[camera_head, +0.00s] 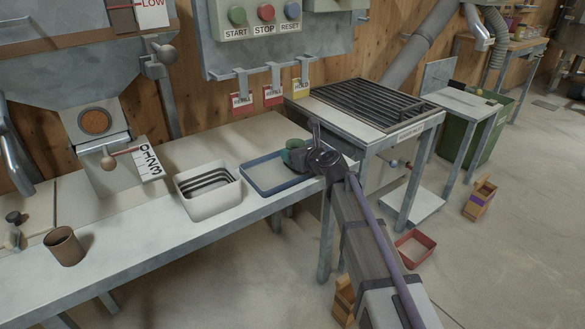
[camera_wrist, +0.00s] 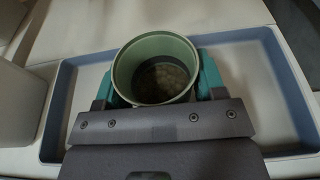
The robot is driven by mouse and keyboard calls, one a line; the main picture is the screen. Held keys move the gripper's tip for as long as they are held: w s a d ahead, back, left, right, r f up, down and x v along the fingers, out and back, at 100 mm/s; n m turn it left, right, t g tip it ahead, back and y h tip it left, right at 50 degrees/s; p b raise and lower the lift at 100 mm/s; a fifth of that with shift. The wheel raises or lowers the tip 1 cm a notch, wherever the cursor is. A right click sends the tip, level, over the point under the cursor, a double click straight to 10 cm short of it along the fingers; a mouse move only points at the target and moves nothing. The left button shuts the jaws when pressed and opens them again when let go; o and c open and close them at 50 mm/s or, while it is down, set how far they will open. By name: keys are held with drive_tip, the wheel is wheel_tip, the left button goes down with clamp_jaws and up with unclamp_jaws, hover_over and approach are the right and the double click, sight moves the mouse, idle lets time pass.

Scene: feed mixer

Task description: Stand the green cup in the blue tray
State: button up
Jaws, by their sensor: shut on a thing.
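The green cup (camera_wrist: 156,66) is upright, its open mouth toward the wrist camera, with a dark brownish inside. My gripper (camera_wrist: 160,84) is shut on it, one teal finger on each side. The blue tray (camera_wrist: 54,108) shows around and beneath the cup in the wrist view. In the head view the cup (camera_head: 297,156) is at the right part of the blue tray (camera_head: 252,184), partly hidden by my gripper (camera_head: 304,153). I cannot tell whether the cup's base touches the tray floor.
A white bin (camera_head: 207,193) with dark stripes stands just left of the tray. A brown cup (camera_head: 65,246) stands at the bench's left. A slatted metal grate (camera_head: 372,102) is to the right. Tags (camera_head: 272,95) hang behind. The bench between brown cup and bin is clear.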

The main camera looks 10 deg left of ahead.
drive_tip(key=shift+s+f, duration=0.2)
drive_tip(key=shift+f, duration=0.1)
drive_tip(key=o, duration=0.9)
drive_tip(key=shift+s+d, duration=0.1)
drive_tip(key=p+v, duration=0.2)
drive_tip(key=v, duration=0.6)
drive_tip(key=shift+r, duration=0.15)
drive_tip(key=s+d+f+n+g+h, duration=0.55)
drive_tip(key=s+d+n, duration=0.45)
drive_tip(key=s+n, duration=0.35)
drive_tip(key=s+d+f+n+g+h, duration=0.4)
drive_tip(key=s+d+f+n+g, duration=0.4)
drive_tip(key=s+n, duration=0.5)
wheel_tip(320, 180, up, 29)
drive_tip(key=w+d+n+t+p, duration=0.1)
drive_tip(key=t+p, duration=0.1)
drive_tip(key=p, duration=2.6)
drive_tip(key=shift+f, duration=0.2)
